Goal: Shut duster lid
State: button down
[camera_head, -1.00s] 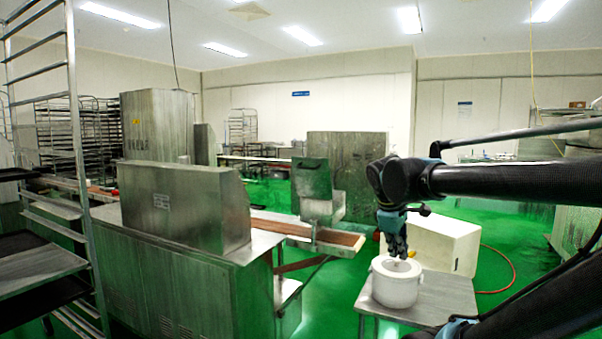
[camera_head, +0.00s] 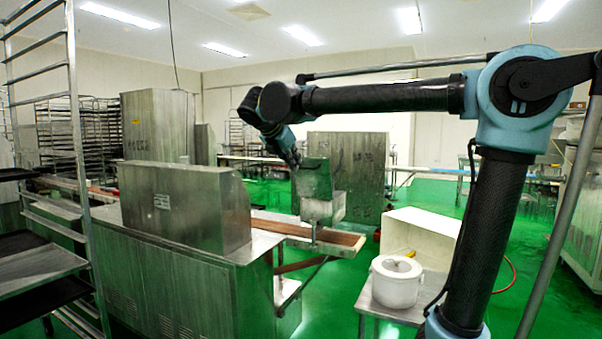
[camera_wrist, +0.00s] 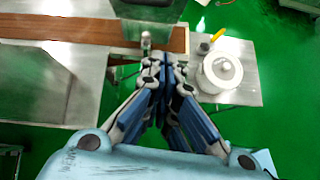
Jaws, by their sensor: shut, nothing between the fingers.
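The duster (camera_head: 323,208) is a metal box over the conveyor in the middle of the head view. Its lid (camera_head: 313,178) stands raised, tilted up from the box. My gripper (camera_head: 294,162) is at the lid's upper left edge in the head view; I cannot tell whether it touches. In the wrist view my gripper (camera_wrist: 160,68) is shut and empty, pointing toward a dark metal part (camera_wrist: 126,40) that looks like the duster, mostly cut off at the top.
The brown conveyor belt (camera_head: 340,238) runs below the duster. A large steel machine housing (camera_head: 185,208) stands to the left. A white pot (camera_head: 396,281) sits on a small metal table (camera_head: 375,310) at the right, near a white box (camera_head: 420,238).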

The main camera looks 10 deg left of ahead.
jog(key=w+f+n, duration=0.1)
jog(key=w+f, duration=0.3)
jog(key=w, duration=0.6)
jog(key=shift+w+d+t, duration=0.25)
jog(key=shift+w+t, duration=0.05)
jog(key=shift+w, duration=0.05)
jog(key=shift+a, duration=0.1)
dwell(0.4)
